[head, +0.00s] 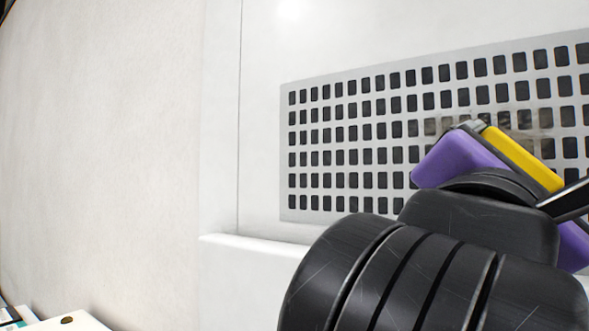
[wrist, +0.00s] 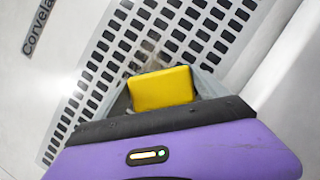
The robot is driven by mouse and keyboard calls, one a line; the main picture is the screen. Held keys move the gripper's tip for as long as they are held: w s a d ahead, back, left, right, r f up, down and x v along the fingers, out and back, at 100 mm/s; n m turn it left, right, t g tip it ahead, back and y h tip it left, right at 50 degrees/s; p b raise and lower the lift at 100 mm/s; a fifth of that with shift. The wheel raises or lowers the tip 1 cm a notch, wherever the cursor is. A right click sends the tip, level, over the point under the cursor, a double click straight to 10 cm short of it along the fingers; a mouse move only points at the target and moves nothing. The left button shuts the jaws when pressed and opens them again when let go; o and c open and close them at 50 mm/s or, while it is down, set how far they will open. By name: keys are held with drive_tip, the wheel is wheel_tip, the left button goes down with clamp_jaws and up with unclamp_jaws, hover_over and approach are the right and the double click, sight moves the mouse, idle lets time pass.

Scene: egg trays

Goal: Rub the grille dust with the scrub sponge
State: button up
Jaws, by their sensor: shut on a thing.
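The scrub sponge (wrist: 160,89) is a yellow block. My gripper (wrist: 165,93), with a purple and black body, is shut on it, a grey finger on each side. In the head view the sponge (head: 524,160) shows as a yellow strip beside my purple gripper body, in front of the grille's right part. The grille (head: 340,150) is a light panel with rows of dark square holes. The grille dust (head: 532,121) is a faint brownish smudge just above the sponge; it also shows beyond the sponge in the wrist view (wrist: 148,49). I cannot tell whether the sponge touches the grille.
The grille is set in a white wall (head: 130,150), with a pale ledge (head: 250,246) below it. Dark lettering (wrist: 38,28) is left of the grille in the wrist view. My black arm covers the lower right of the head view. The grille's left part is clear.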

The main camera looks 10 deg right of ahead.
sight(417, 137)
drive_tip(key=shift+s+d, duration=1.95)
drive_tip(key=shift+d, duration=0.1)
drive_tip(key=shift+w+a+r, duration=0.25)
drive_tip(key=shift+w+a, duration=0.9)
drive_tip(key=shift+w+a+r, duration=0.3)
drive_tip(key=shift+w+a, duration=0.8)
drive_tip(key=shift+w, duration=0.05)
drive_tip(key=shift+w+a+r, duration=0.25)
drive_tip(key=shift+w+a, duration=3)
drive_tip(key=shift+a, duration=0.25)
drive_tip(key=shift+w+d+r, duration=0.1)
drive_tip(key=shift+r, duration=0.7)
drive_tip(key=shift+s+d, duration=1.25)
drive_tip(key=shift+d, duration=0.1)
